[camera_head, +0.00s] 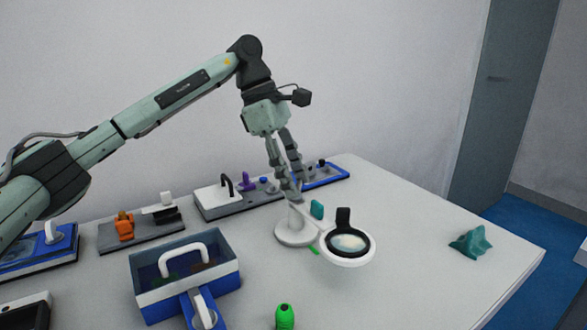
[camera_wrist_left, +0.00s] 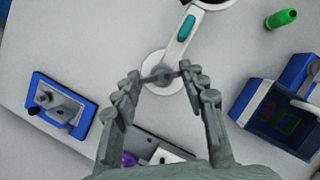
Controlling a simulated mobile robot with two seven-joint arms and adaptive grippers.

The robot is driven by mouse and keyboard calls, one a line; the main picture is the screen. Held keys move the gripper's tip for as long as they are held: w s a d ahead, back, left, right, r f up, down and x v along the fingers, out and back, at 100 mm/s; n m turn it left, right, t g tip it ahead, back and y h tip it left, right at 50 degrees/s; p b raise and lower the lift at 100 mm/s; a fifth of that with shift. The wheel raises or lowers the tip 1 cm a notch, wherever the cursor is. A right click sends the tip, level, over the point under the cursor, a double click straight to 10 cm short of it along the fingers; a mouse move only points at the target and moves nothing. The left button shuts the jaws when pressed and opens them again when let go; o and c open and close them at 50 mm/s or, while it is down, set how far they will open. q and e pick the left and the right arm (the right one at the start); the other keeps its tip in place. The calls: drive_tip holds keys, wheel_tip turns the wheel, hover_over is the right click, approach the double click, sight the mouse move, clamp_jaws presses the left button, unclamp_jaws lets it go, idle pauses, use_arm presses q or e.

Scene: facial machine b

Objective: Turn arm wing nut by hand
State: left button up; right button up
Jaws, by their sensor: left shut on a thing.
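The facial machine has a white round base (camera_head: 290,238), a short post and a white arm that ends in a round magnifier head (camera_head: 364,259) with a black ring. A small teal part (camera_head: 317,209) sits on the arm; it also shows in the left wrist view (camera_wrist_left: 186,28). My left gripper (camera_head: 294,194) points down at the top of the post. In the left wrist view my left gripper (camera_wrist_left: 161,74) has its fingertips on both sides of a small grey wing nut (camera_wrist_left: 161,73), shut on it. Its fingers hide the nut in the head view. My right gripper is not in view.
A blue-and-white toolbox (camera_head: 187,265) stands front left. Boards with fittings (camera_head: 225,207) line the table's back edge. A green bottle (camera_head: 285,316) is at the front. A teal star-like piece (camera_head: 470,242) lies right; the table between it and the magnifier is clear.

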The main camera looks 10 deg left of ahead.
use_arm(q)
drive_tip(key=shift+w+r+m+g, duration=0.15)
drive_tip(key=shift+r+m+g, duration=0.2)
drive_tip(key=shift+m, duration=1.05)
drive_tip(key=m+g, duration=0.1)
drive_tip(key=m, duration=0.1)
drive_tip(key=m+g+y, duration=0.1)
drive_tip(key=m, duration=0.1)
drive_tip(key=shift+w+m, duration=0.15)
drive_tip(key=shift+m, duration=0.25)
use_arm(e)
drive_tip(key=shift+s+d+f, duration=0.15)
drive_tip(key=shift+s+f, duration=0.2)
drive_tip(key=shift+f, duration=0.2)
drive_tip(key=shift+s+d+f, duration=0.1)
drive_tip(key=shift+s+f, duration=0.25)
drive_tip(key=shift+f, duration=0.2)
use_arm(q)
drive_tip(key=o, duration=1.1)
drive_tip(key=shift+o, duration=0.4)
drive_tip(key=shift+f, duration=0.2)
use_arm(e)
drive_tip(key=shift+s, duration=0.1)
